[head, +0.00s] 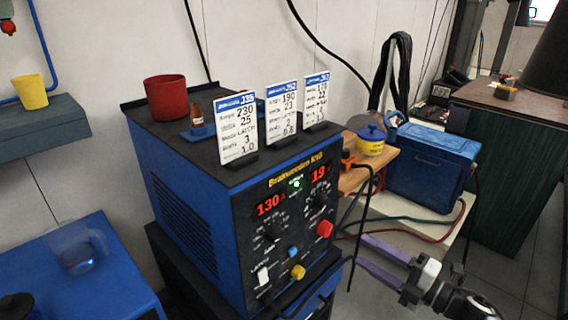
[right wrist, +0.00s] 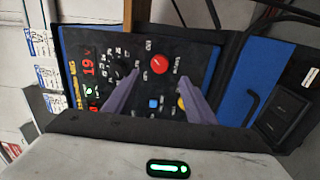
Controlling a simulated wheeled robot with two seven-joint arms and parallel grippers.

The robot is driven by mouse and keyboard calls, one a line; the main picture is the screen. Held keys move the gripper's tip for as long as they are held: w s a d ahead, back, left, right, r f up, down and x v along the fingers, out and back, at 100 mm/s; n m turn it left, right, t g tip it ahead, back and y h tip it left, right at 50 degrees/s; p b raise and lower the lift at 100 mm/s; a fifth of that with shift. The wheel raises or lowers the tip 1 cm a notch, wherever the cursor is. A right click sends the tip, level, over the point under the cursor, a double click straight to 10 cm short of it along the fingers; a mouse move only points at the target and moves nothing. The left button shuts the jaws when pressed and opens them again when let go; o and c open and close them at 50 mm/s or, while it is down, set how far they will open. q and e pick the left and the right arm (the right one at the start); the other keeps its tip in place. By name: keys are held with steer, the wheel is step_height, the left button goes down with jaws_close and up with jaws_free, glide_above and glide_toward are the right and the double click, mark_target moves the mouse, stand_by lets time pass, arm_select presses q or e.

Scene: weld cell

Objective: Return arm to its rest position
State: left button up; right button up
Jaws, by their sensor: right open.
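My right gripper (head: 362,251) has two purple fingers and comes in from the lower right in the head view. It is open and empty, with its fingers pointing left towards the right side of the welding machine (head: 200,220). In the right wrist view the fingers of my right gripper (right wrist: 160,77) stand apart in front of the control panel, with the red knob (right wrist: 159,64) and blue button (right wrist: 155,103) showing between or near them. Whether they touch the panel cannot be told. My left gripper is not in view.
The machine's displays read 130 A and 19 V. Several setting cards, a red pot (head: 166,98) and a small bottle (head: 196,115) stand on top. A blue cooler box (head: 430,167) and cables lie right of it. A blue table (head: 110,285) with a clear jug (head: 78,248) is at left.

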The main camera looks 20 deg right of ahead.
arm_select(q)
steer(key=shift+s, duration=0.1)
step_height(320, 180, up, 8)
steer(key=p, duration=1.1)
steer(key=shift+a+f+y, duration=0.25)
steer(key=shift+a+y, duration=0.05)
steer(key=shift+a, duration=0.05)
arm_select(e)
steer(key=s+a+f+m+g+h, duration=0.2)
steer(key=s+a+f+m+g, duration=0.1)
steer(key=s+a+m, duration=0.6)
steer(key=s+a+f+m+g+h, duration=0.2)
steer(key=s+a+m+g, duration=0.3)
steer(key=s+a+m, duration=0.4)
steer(key=a+f+m, duration=0.1)
steer(key=a+m, duration=0.1)
steer(key=a, duration=0.4)
steer(key=shift+a+f, duration=0.15)
steer(key=shift+f, duration=0.25)
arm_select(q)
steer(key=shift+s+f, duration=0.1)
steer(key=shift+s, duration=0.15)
